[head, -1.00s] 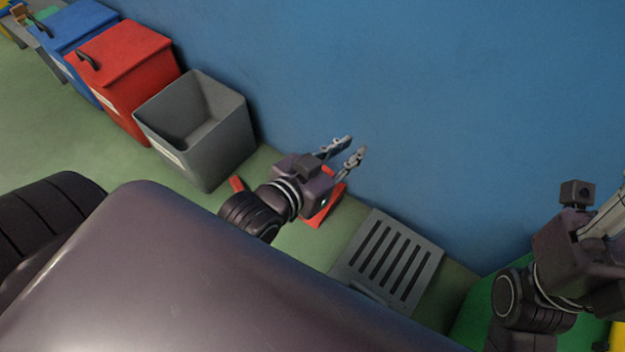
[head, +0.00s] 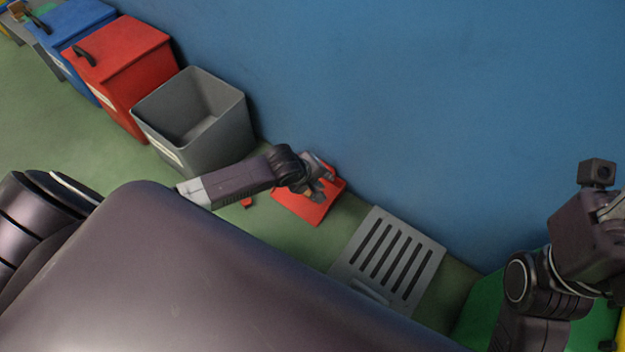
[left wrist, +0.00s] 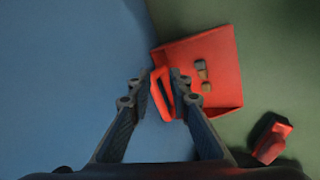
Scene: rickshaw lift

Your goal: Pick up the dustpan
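The red dustpan (head: 300,207) lies on the floor by the blue wall, partly hidden by my left arm in the head view. It also shows in the left wrist view (left wrist: 222,50), with its looped handle (left wrist: 160,78) toward the wall. My left gripper (left wrist: 158,88) is open, its two fingers on either side of the handle in the picture. The right finger overlaps the handle's edge; I cannot tell whether they touch. In the head view this gripper (head: 320,178) is over the dustpan. My right gripper (head: 614,208) is cut off at the right edge.
Small brown and dark bits (left wrist: 202,75) lie on the dustpan. A red and black object (left wrist: 272,140) lies beside it. A grey open bin (head: 222,140), red bin (head: 130,70) and blue bin (head: 75,30) stand left. A grey slotted panel (head: 420,270) is right.

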